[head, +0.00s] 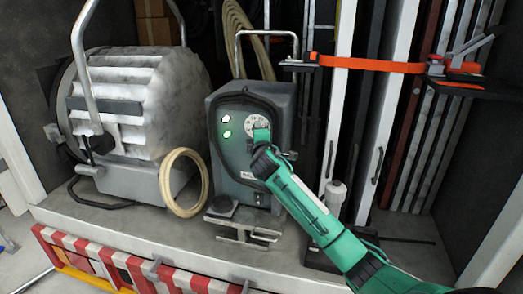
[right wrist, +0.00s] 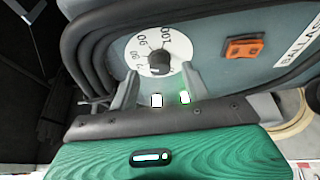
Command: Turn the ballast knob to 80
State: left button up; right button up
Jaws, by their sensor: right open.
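The ballast box (head: 286,105) is grey and stands upright on the truck bed in the head view. Its round white dial (head: 252,119) is partly covered by my right gripper (head: 261,136). In the right wrist view the dial (right wrist: 142,42) carries printed numbers, with 100 and 90 legible, and a dark knob (right wrist: 160,62) at its centre. My right gripper (right wrist: 161,75) is open there, one grey finger on each side of the knob; I cannot tell whether they touch it. The knob's exact setting is unclear. My left gripper is not in view.
An orange switch (right wrist: 243,48) and a lit green lamp (right wrist: 185,97) are on the box's panel. A large ribbed lamp head (head: 140,95) stands left, with a coiled cream cable (head: 166,185) beside it. An orange strap (head: 370,64) crosses upright rails at right.

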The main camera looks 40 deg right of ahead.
jog(key=b+v, duration=0.4)
jog(key=v, duration=0.7)
jog(key=shift+s+b, duration=0.25)
jog(key=shift+b, duration=0.1)
jog(key=shift+a, duration=0.15)
